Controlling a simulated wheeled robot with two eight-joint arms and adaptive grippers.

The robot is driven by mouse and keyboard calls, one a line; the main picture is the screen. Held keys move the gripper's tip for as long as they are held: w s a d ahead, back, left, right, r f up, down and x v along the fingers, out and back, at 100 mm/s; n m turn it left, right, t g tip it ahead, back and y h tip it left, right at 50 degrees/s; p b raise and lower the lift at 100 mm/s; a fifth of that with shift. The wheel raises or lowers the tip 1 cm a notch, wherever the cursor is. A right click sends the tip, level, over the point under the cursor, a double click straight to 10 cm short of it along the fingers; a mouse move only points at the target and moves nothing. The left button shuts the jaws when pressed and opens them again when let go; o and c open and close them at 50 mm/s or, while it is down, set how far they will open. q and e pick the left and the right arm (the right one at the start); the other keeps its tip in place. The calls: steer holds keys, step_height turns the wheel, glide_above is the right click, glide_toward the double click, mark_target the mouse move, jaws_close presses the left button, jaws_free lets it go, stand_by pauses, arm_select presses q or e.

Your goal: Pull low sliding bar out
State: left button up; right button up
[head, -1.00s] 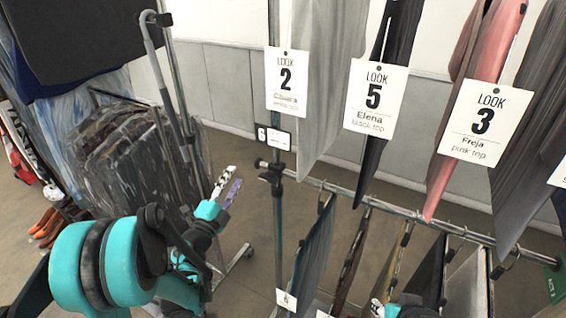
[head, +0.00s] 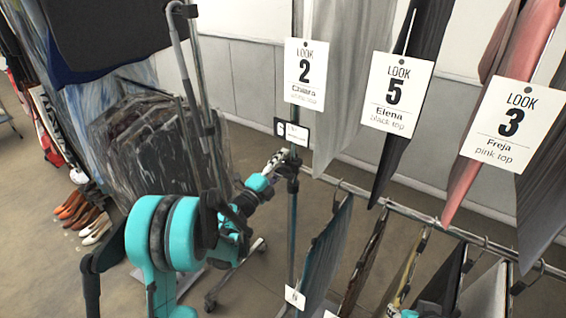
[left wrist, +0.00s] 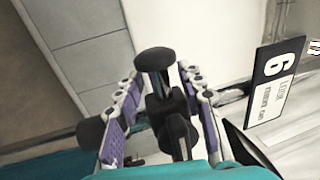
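The low bar (head: 400,209) is a chrome rail running from the dark clamp (head: 290,168) on the rack's post out to the right, with garments hanging from it. My left gripper (head: 277,158) is right beside the clamp, its fingertips partly overlapping the bar's left end. In the left wrist view my left gripper (left wrist: 160,95) has its two purple-padded fingers apart. A round black knob (left wrist: 154,60) and the black clamp body show between them; I see no finger closed on either. Only a teal bit, seemingly of my right gripper, shows at the bottom edge of the head view.
Look cards, such as LOOK 2 (head: 305,75) and LOOK 5 (head: 397,95), hang with upper garments above the bar. A small tag (head: 291,133) sits on the post just above the clamp; a number 6 card (left wrist: 277,85) shows beside the fingers. A covered garment rack (head: 150,140) stands left.

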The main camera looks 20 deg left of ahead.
arm_select(q)
steer(key=shift+w+d+r, duration=0.1)
steer(key=shift+w, duration=0.15)
jaws_close()
steer(key=w+a, duration=0.4)
steer(key=a, duration=0.8)
steer(key=w+a, duration=0.4)
steer(key=a, duration=0.8)
steer(key=shift+w+b, duration=0.25)
steer(key=shift+b, duration=0.05)
